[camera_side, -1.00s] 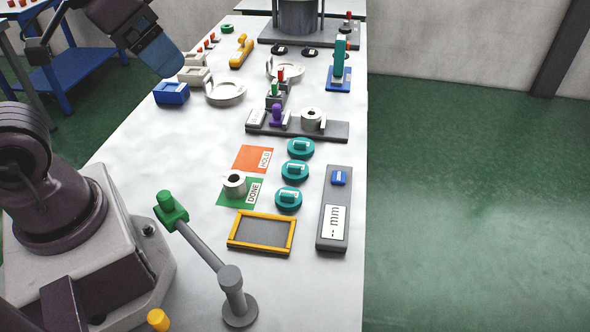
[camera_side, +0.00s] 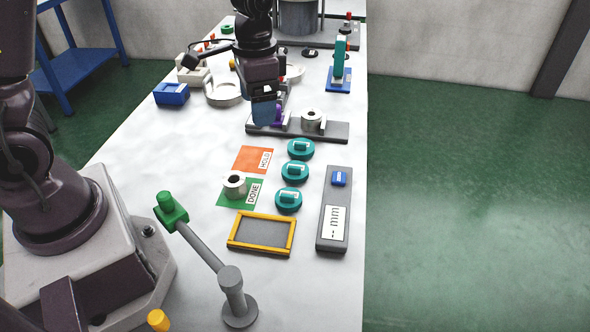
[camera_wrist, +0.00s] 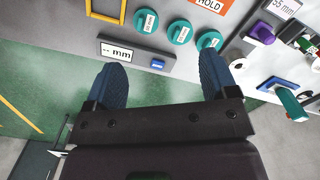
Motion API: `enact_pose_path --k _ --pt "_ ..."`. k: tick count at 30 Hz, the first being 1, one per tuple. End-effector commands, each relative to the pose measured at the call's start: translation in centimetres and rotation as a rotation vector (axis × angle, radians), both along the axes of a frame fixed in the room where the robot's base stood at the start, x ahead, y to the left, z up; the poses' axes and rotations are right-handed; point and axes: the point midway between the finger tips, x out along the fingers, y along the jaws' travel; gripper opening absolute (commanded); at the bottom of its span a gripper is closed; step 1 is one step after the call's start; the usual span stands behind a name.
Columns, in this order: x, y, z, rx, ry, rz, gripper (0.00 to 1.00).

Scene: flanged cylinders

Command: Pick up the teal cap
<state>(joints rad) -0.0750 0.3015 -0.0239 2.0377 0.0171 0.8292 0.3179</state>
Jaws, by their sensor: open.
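Three teal caps stand in a row on the white table, each a round disc with a labelled raised grip. In the side view they are the far cap (camera_side: 301,149), the middle cap (camera_side: 295,171) and the near cap (camera_side: 288,199). In the wrist view they show along the top as left (camera_wrist: 146,20), middle (camera_wrist: 180,32) and right (camera_wrist: 209,40) caps. My gripper (camera_side: 264,113) is above the table, beyond and left of the caps in the side view. Its blue fingers are apart and empty in the wrist view (camera_wrist: 160,60).
A dark fixture (camera_side: 340,131) holds a flanged cylinder (camera_side: 312,118); my gripper partly hides its left end. Another cylinder (camera_side: 234,184) stands on the green DONE mat (camera_side: 254,200), near the orange HOLD mat (camera_side: 252,158). A gauge (camera_side: 333,232) and yellow-framed tray (camera_side: 262,232) lie nearer.

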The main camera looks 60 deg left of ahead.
Motion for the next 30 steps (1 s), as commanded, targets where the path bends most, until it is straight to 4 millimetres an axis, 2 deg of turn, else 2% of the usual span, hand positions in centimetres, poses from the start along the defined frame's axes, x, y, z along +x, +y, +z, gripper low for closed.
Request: enact_pose_path --k 1,6,9,11,14,17,25,30 --pt "1.2 0.2 -2.0 -0.005 0.029 -0.047 0.79" --pt "4.7 0.6 -6.7 -0.022 0.054 -0.227 0.79" --pt "6.9 0.7 -7.9 -0.022 0.023 -0.355 0.79" --pt "8.1 0.8 -7.1 -0.013 -0.015 -0.421 0.79" --pt "8.3 0.8 -7.1 -0.011 -0.026 -0.487 0.79" --pt "8.2 0.8 -8.0 -0.012 -0.023 -0.511 0.79" --pt "8.2 0.8 -12.9 -0.011 -0.023 -0.51 0.79" --pt "8.3 0.8 -14.6 -0.011 -0.025 -0.509 0.79"
